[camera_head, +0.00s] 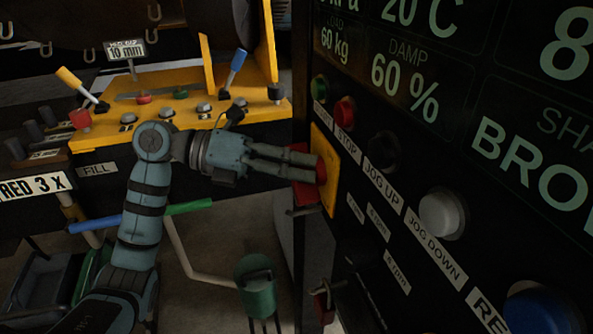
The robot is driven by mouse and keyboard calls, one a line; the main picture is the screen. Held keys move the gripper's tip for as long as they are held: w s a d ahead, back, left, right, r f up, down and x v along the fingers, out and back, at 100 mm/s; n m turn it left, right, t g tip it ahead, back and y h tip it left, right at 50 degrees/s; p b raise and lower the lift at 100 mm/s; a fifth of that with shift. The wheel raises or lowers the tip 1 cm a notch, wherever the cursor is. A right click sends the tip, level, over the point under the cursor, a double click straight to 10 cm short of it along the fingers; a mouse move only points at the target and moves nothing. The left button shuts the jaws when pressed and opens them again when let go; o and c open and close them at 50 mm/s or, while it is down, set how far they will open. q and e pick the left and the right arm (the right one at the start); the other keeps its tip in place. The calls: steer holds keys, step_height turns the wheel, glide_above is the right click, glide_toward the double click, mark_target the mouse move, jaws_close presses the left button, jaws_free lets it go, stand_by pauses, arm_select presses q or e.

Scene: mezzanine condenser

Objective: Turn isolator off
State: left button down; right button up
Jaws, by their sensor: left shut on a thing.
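The isolator is a red rotary handle (321,171) on a yellow plate (330,150) at the near left edge of the dark control panel. My left gripper (308,166) reaches in from the left and is shut on the red handle. Its fingers are roughly level and cover part of the handle. The handle's exact angle is hard to tell from this side. My right gripper is not in this view.
The control panel (400,232) fills the right side, with a green button (319,88), red button (345,112), white button (441,214) and blue button (541,311). A yellow console (190,78) with levers stands behind my left arm. A green pedal-like part (256,285) is below.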

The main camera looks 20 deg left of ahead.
arm_select(q)
steer(key=shift+m+y, duration=0.3)
steer(key=shift+m, duration=0.1)
steer(key=shift+s+f, duration=0.1)
steer(key=c, duration=1.4)
jaws_free()
steer(key=shift+c, duration=0.2)
steer(key=v, duration=1.2)
steer(key=shift+s, duration=0.2)
